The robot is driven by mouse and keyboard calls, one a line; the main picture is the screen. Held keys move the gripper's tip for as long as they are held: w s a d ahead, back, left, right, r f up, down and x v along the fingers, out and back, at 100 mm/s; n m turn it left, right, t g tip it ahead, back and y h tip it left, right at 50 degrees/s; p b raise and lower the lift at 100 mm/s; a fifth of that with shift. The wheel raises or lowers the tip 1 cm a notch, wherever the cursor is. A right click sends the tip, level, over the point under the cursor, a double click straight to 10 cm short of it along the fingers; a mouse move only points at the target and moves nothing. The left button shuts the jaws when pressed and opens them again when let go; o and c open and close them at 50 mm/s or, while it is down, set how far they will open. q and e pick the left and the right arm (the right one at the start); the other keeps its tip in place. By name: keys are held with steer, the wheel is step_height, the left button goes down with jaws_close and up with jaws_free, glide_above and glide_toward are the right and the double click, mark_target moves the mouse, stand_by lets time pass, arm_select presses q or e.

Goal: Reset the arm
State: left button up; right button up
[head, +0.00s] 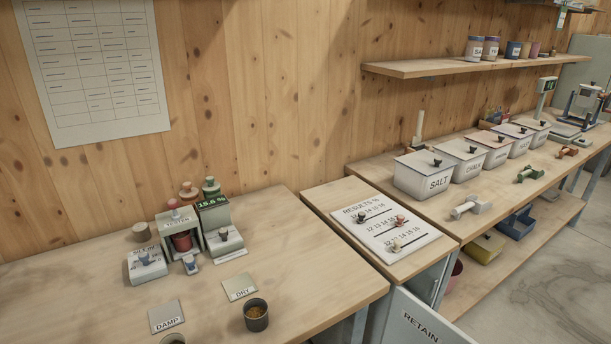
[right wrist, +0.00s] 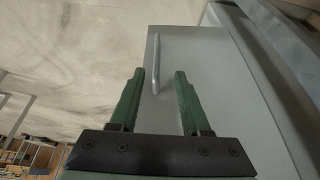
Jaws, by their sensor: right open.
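My right gripper (right wrist: 159,85) shows in the right wrist view with its two green fingers apart and nothing between them. Beyond the fingers is a grey door panel (right wrist: 195,75) with a pale bar handle (right wrist: 154,60). The handle lies past the fingertips, near the left finger; I cannot tell how far away it is. In the head view neither of my grippers shows. A door marked RETAIN (head: 420,325) stands open below the RESULTS counter at the bottom.
The left table (head: 300,300) holds a tester (head: 180,235), DAMP (head: 166,316) and DRY (head: 240,287) plates and a dark cup (head: 256,315). A results board (head: 385,226) lies on the middle counter. A shelf (head: 455,66) holds jars.

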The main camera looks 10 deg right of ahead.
steer(key=s+a+r+n+t+y, duration=0.3)
steer(key=s+a+r+n, duration=0.2)
steer(key=a+r+n, duration=0.2)
steer(key=s+a+r+n+t+y, duration=0.3)
steer(key=s+a+r+n, duration=0.3)
steer(key=a, duration=0.3)
steer(key=shift+a+r+n+t+p, duration=0.15)
steer(key=shift+r+n+t+p, duration=0.3)
steer(key=shift+r+n+t, duration=0.35)
